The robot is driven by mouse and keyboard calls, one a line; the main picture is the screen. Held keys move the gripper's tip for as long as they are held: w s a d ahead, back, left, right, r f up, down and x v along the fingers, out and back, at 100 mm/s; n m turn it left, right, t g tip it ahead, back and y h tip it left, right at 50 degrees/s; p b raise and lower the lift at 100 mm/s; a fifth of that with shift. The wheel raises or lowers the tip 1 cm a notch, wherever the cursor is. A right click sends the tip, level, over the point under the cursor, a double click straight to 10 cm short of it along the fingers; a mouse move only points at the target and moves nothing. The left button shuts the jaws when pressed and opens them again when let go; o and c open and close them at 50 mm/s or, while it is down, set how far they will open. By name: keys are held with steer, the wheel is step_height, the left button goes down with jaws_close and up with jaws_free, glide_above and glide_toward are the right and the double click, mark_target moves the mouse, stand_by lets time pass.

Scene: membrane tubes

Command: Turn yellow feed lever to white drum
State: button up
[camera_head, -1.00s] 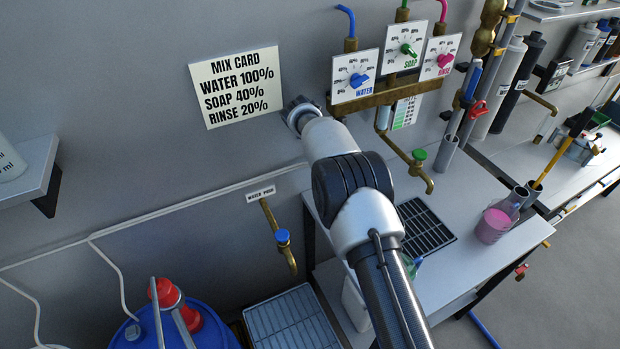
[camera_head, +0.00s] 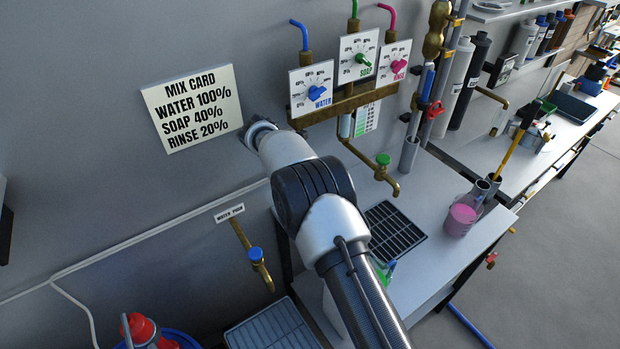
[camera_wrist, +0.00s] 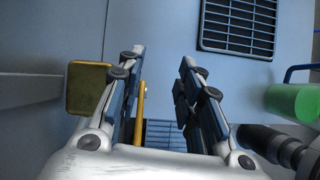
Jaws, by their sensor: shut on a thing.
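In the wrist view my gripper (camera_wrist: 159,63) points along the pale bench surface, its two fingers to either side of a slim yellow lever (camera_wrist: 140,112). The lever lies against the inner side of the left finger; its lower part is hidden. A brass-yellow block (camera_wrist: 88,88) sits just left of the left finger. In the head view my arm covers the bench's left end and hides my gripper and the lever. The white drum cannot be made out clearly.
A black drain grate (camera_head: 396,229) lies on the bench. A green cylinder (camera_wrist: 296,102) stands right of my fingers. The water pipe with a blue tap (camera_head: 255,254) is left of my arm.

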steer(key=o, duration=0.4)
steer(key=s+a, duration=0.5)
steer(key=a, duration=0.3)
steer(key=shift+a+n+p, duration=0.25)
steer(key=shift+n+p, duration=0.05)
steer(key=s+a, duration=0.3)
steer(key=a, duration=0.1)
steer(key=shift+s+r, duration=0.25)
steer(key=shift+r, duration=0.05)
steer(key=c, duration=0.4)
steer(key=shift+s+a+p, duration=0.15)
steer(key=shift+s+a, duration=0.4)
steer(key=shift+a, duration=0.3)
steer(key=shift+s+a+p, duration=0.2)
steer(key=shift+s+a, duration=0.3)
steer(key=shift+a, duration=0.3)
steer(key=shift+s+a+p, duration=0.15)
steer(key=shift+s+a, duration=0.4)
steer(key=shift+a, duration=0.3)
